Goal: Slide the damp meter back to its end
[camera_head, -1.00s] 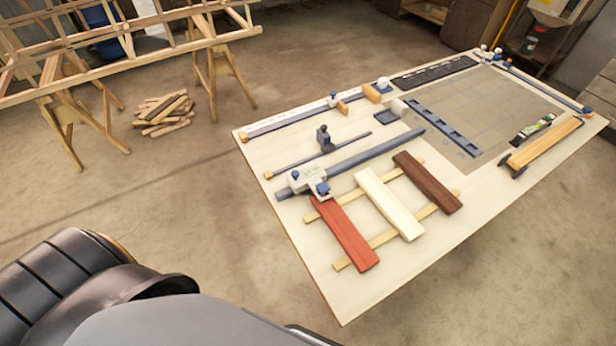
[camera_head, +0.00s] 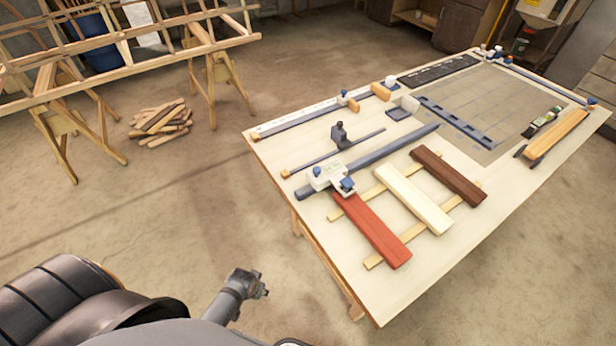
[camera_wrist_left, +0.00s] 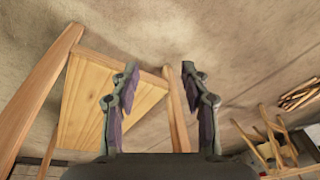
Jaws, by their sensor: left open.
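The damp meter (camera_head: 325,177) is a pale box with a blue knob beside it. It sits on a dark blue rail (camera_head: 390,153) near the rail's left end, by the top of a red lath (camera_head: 372,231). A cream lath (camera_head: 412,199) and a brown lath (camera_head: 448,176) lie to the right across two thin wooden strips. My left gripper (camera_head: 262,284) is low, in front of the table's left edge, well apart from the meter. In the left wrist view it (camera_wrist_left: 158,85) is open and empty. My right gripper is out of view.
The table (camera_head: 445,262) also holds a thinner rail with a dark slider (camera_head: 339,134), a white ruled rail (camera_head: 300,122) and a tube (camera_head: 541,122) at the right. Trestles (camera_head: 222,82) and a wood pile (camera_head: 160,120) stand left. Floor between is clear.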

